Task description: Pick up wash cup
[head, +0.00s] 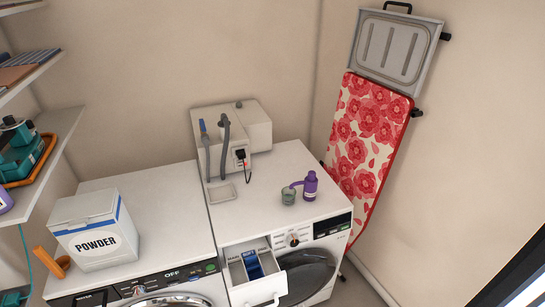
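A small grey-green cup (288,197), which looks like the wash cup, stands upright on top of the right-hand washing machine (262,214). A purple bottle (310,187) stands just to its right. A thin purple part reaches from the bottle towards the cup's rim; I cannot tell if they touch. Neither of my grippers is in view.
The machine's detergent drawer (237,272) is pulled out at the front. A white device with grey hoses (232,130) stands behind. A powder box (95,232) sits on the left machine. A flowered ironing board (365,140) leans at the right. Shelves (50,140) line the left.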

